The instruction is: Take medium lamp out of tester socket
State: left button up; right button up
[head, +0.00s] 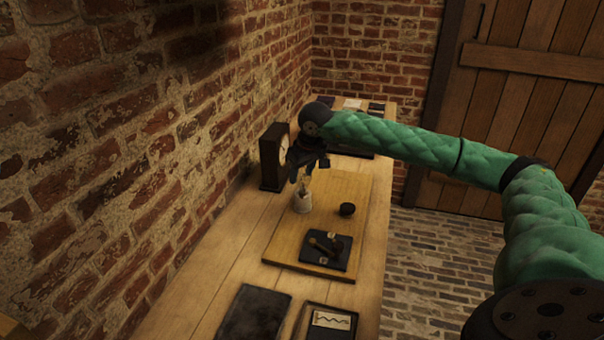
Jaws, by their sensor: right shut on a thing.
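My left gripper is out of view.
A wooden board (352,186) lies on the long table (225,252) and carries a small dark cup (347,209). A dark clock (271,158) stands by the brick wall, close to the gripper. A dark slab (254,313) and a framed chart (331,319) lie in front.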

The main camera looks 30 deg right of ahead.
jog(key=shift+a+n+y+b, duration=0.1)
jog(key=shift+n+y+b, duration=0.7)
jog(key=shift+n, duration=1.4)
jog(key=shift+r+g+h, duration=0.3)
jog(key=shift+r, duration=1)
jog(key=shift+r+p, duration=0.8)
jog(key=shift+r, duration=1.6)
